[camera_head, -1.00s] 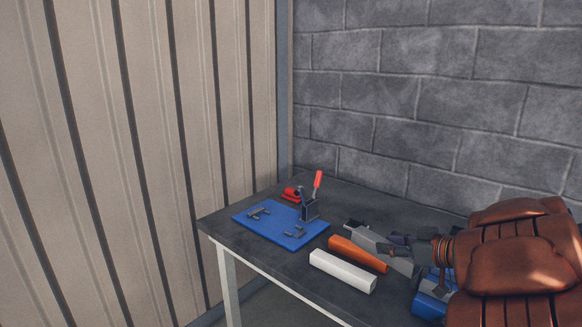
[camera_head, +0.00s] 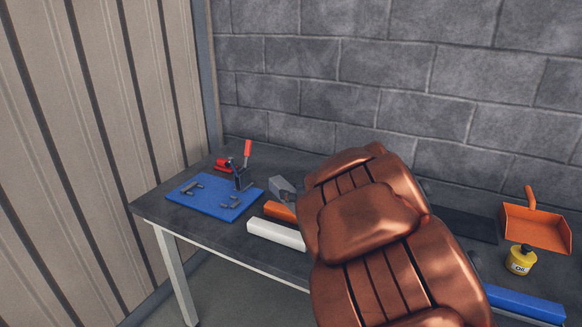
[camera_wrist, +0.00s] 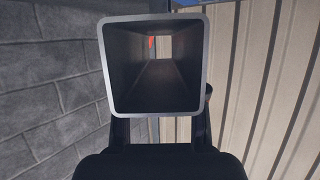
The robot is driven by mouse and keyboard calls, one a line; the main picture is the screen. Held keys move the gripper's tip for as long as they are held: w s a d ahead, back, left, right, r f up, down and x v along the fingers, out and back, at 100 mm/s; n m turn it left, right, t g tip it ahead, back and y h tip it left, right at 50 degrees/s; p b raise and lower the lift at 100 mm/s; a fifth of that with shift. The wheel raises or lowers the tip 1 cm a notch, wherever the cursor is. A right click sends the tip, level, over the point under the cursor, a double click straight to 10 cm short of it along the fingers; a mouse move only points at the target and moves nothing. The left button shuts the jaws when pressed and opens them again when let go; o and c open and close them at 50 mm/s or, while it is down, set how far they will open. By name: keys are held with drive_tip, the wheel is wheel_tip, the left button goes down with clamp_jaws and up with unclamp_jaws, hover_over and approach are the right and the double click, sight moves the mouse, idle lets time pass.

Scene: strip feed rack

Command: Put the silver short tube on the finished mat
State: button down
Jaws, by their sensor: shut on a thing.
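My gripper (camera_wrist: 160,130) is shut on the silver short tube (camera_wrist: 107,65), a square hollow tube with a bright rim. The wrist camera looks straight into its open end, and something red shows through the bore. In the head view my copper-coloured arm hides the gripper. A grey piece (camera_head: 282,188) shows just left of the arm; I cannot tell whether it is the held tube. A dark flat mat (camera_head: 462,223) lies on the table right of the arm, partly hidden. No label shows that it is the finished mat.
A blue plate (camera_head: 205,208) with clamps and a red-handled toggle (camera_head: 247,155) is at the table's left end. An orange bar (camera_head: 280,213) and a white bar (camera_head: 275,233) lie beside it. An orange dustpan (camera_head: 535,228), a yellow oil can (camera_head: 520,260) and a blue bar (camera_head: 525,303) are at right.

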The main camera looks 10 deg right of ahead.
drive_tip(key=shift+s+d+f+n+y+b, duration=0.15)
drive_tip(key=shift+d+n+y+b, duration=0.35)
drive_tip(key=shift+d+b, duration=0.3)
drive_tip(key=s+d+f+n+g+y+b, duration=0.2)
drive_tip(key=s+d+b, duration=0.1)
drive_tip(key=s, duration=0.4)
drive_tip(key=s+d+f+n+g+y+b, duration=0.1)
drive_tip(key=s+d+f+n+y+b, duration=0.2)
drive_tip(key=s+d, duration=0.2)
drive_tip(key=shift+s+d+g, duration=0.25)
drive_tip(key=shift+s+g, duration=0.15)
drive_tip(key=shift+s, duration=0.45)
drive_tip(key=shift+w+d+f+p, duration=0.3)
drive_tip(key=shift+w+d, duration=0.65)
drive_tip(key=shift+d, duration=1.55)
drive_tip(key=shift+w+d+f+p, duration=0.3)
drive_tip(key=shift+w+d, duration=0.6)
drive_tip(key=shift+d, duration=1.6)
drive_tip(key=shift+w+d+f+p, duration=0.25)
drive_tip(key=shift+w+d, duration=0.7)
drive_tip(key=shift+d, duration=1.55)
drive_tip(key=shift+f+p, duration=0.8)
drive_tip(key=shift+f, duration=0.7)
drive_tip(key=shift+f, duration=0.15)
